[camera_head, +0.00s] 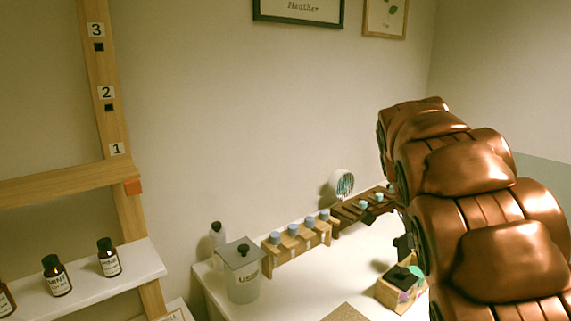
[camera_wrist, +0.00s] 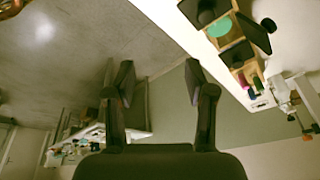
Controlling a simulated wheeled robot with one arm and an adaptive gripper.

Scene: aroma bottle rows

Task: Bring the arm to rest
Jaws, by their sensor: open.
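My copper-coloured arm (camera_head: 470,200) fills the right side of the head view, raised over the right end of the white table. My gripper (camera_wrist: 158,78) shows in the wrist view with its two dark fingers spread apart and nothing between them. In the head view, only a dark part beside the arm shows near the small wooden box (camera_head: 394,292); the arm hides most of the rest. The box, with black, green and purple parts, stands on the table.
A wooden rack with blue-capped bottles (camera_head: 298,245), a darker rack (camera_head: 362,208), a small fan (camera_head: 342,184) and a grey lidded bin (camera_head: 242,272) stand along the table. A wooden shelf frame (camera_head: 110,120) with brown bottles (camera_head: 108,257) is at left. Open floor (camera_wrist: 60,60) shows in the wrist view.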

